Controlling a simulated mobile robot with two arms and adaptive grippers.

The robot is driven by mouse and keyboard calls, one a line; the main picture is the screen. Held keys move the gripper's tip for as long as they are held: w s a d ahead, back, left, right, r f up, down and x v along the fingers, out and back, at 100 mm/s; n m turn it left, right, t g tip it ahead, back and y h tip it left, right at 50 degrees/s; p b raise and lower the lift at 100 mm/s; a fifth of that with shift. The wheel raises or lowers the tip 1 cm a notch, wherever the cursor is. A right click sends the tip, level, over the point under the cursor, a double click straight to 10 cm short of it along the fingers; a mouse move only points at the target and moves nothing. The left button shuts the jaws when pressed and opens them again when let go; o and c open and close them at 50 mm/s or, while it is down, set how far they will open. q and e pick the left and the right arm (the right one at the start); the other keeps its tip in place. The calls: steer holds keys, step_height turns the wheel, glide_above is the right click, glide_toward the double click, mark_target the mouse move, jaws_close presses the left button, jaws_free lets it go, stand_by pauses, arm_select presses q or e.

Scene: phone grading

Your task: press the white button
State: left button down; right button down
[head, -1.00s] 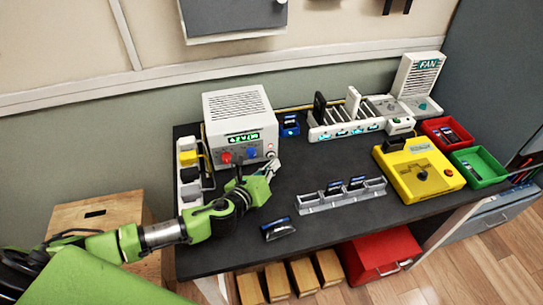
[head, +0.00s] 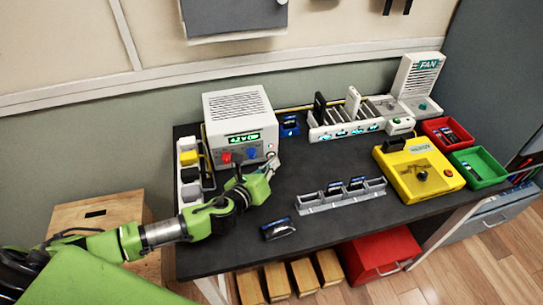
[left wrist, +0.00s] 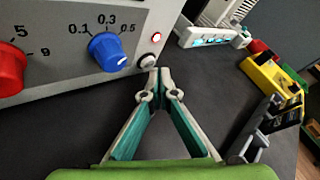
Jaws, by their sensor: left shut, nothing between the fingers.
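A white power supply box (head: 236,110) with a lit green display, a red knob and a blue knob stands at the back left of the dark table. On the lower right of its front panel is the white button (left wrist: 148,60), below a lit red light (left wrist: 156,37). My left gripper (left wrist: 159,72) is shut and empty. Its fingertips are at the button in the left wrist view, but I cannot tell if they touch it. In the head view the left gripper (head: 272,165) is in front of the panel's lower right corner. My right gripper is not in view.
A slotted grey rack (head: 341,196) with phones stands front centre. A yellow tester (head: 420,172), a red bin (head: 447,120) and a green bin (head: 498,179) are at the right. A power strip (head: 190,172) lies left of the box. A loose phone (head: 278,228) lies near the front edge.

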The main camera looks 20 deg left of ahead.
mark_target(277, 188)
arm_select(q)
steer(key=shift+w+a, duration=0.4)
steer(key=shift+w, duration=0.1)
stand_by(1.0)
steer(key=shift+s+d, duration=0.1)
steer(key=shift+s+d+p, duration=0.35)
steer(key=shift+s+d, duration=0.05)
steer(key=shift+s, duration=0.25)
steer(key=shift+s+d, duration=0.3)
steer(key=shift+s, duration=0.05)
steer(key=shift+s+d+p, duration=0.3)
steer(key=shift+s+d, duration=0.3)
steer(key=shift+s, duration=0.3)
steer(key=shift+s+d+p, duration=0.25)
steer(key=shift+s+d, duration=0.3)
steer(key=shift+s, duration=0.3)
